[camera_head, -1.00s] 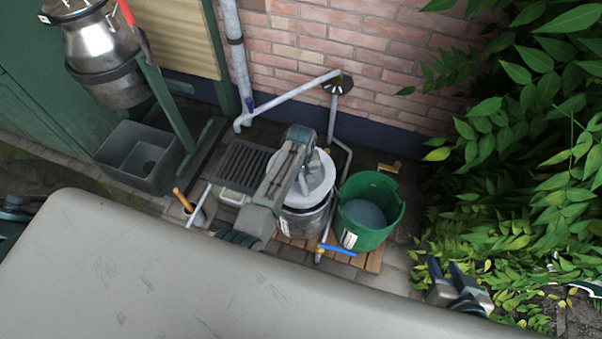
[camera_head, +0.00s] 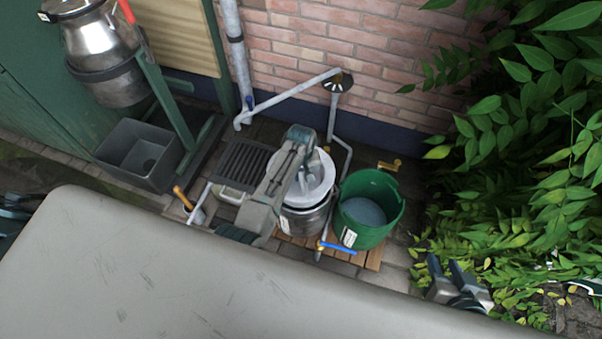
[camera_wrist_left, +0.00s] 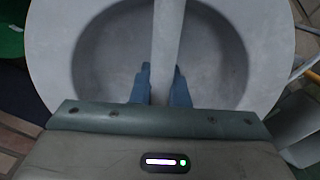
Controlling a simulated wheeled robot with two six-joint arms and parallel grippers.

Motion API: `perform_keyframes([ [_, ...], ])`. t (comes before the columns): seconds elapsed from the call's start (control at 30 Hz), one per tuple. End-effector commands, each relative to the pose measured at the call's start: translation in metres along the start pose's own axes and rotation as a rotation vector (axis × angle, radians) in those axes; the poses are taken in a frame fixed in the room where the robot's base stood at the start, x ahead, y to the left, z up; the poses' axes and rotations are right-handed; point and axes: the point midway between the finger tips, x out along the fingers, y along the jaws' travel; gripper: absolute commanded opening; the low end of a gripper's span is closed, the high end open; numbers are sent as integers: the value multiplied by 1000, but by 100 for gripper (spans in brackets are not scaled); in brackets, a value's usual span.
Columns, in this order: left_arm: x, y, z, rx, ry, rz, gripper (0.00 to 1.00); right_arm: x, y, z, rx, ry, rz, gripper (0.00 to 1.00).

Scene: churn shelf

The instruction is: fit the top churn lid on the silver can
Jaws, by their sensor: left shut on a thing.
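The pale grey churn lid (camera_head: 325,170) is a round, dished disc with a bar handle across it. It sits over the mouth of the silver can (camera_head: 308,222), which stands on the wooden slats. I cannot tell whether the lid is fully seated. My left gripper (camera_head: 303,182) is above the lid, shut on its bar handle. In the left wrist view the lid (camera_wrist_left: 55,50) fills the upper part, with the gripper fingers (camera_wrist_left: 160,88) on both sides of the bar. My right gripper (camera_head: 458,280) is at the lower right, empty, with its fingers apart.
A green bucket (camera_head: 384,228) stands right beside the can. A blue-handled tap (camera_head: 337,248) is in front. A pipe (camera_head: 345,160) runs behind. A larger silver churn (camera_head: 95,50) is in a green frame at upper left, above a grey basin (camera_head: 125,160). Leaves crowd the right.

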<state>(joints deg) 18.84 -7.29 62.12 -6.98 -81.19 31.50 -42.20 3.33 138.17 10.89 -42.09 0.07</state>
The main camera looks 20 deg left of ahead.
Motion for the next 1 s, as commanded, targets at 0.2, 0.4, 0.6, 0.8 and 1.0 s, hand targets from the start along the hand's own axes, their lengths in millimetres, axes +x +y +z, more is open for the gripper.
perform_keyframes([
  [0.2, 0, 1, -1, 0, 2, 1, 0, 0, 0, 1, 0, 0, 0, 36],
  [0.4, 6, 1, -1, 0, 3, 2, 0, 2, 0, 2, 0, 0, 0, 36],
  [0.6, 11, 1, -1, 0, 3, 2, 0, 3, 1, 4, 0, 0, 0, 36],
  [0.8, 14, 1, -1, 0, 2, 1, 0, 4, 1, 5, 0, 0, 0, 36],
  [1.0, 14, 1, -1, 0, 3, 2, 0, 3, 1, 5, 0, 0, 0, 36],
])
